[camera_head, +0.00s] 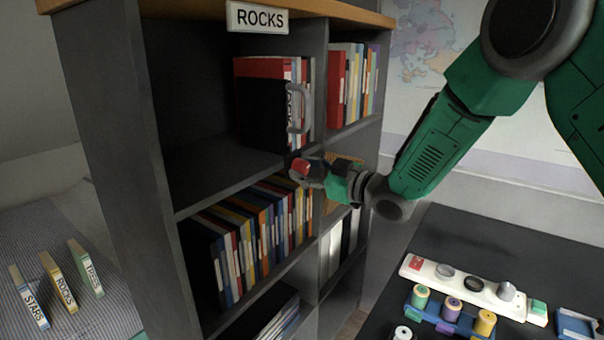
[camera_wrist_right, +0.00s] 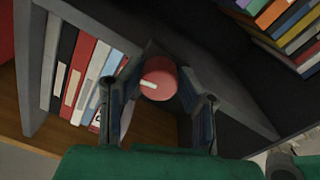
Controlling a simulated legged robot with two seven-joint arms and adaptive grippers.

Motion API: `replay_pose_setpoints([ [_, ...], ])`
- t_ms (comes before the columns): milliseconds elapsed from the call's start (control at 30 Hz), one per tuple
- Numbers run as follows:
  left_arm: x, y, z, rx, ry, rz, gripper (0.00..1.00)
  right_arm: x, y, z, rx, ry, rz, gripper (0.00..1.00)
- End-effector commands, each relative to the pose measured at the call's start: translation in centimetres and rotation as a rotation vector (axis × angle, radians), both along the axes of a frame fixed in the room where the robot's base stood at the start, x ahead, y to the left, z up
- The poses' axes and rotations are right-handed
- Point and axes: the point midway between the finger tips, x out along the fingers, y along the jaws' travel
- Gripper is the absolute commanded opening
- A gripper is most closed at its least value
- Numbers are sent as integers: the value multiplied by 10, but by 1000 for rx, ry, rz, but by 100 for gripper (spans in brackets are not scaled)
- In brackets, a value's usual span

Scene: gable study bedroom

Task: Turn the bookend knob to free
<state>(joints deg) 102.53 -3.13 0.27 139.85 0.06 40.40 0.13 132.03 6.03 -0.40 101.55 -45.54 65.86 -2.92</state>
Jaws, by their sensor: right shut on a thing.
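The bookend knob is a red round knob (camera_head: 301,166) with a short white mark on its face. It sits at the front edge of the shelf, below and beside the black bookend (camera_head: 262,115) with its grey handle. In the right wrist view the knob (camera_wrist_right: 160,75) lies between the two fingertips, with the white mark on the left of its face. My right gripper (camera_head: 311,171) is shut on the knob; its fingers partly hide it in the head view. My left gripper is not in view.
A grey bookcase (camera_head: 110,150) with a ROCKS sign (camera_head: 257,17) holds rows of books (camera_head: 262,225). Labelled books (camera_head: 63,283) lie on the striped bed at left. A dark desk (camera_head: 470,235) at right carries a white strip (camera_head: 470,285) and colored spools. The upper left compartment is mostly empty.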

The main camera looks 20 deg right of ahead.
Motion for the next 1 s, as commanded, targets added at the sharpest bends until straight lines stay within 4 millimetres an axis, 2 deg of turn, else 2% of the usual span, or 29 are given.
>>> replay_pose_setpoints([
  [33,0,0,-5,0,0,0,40,-2,0,-7,-36,-14,2,2],
  [100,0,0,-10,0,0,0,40,-2,0,-8,-84,-50,3,2],
  [567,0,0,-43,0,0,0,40,-1,-2,-10,-432,-317,5,2],
  [1000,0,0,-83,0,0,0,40,0,-3,-11,-760,-572,6,2],
])
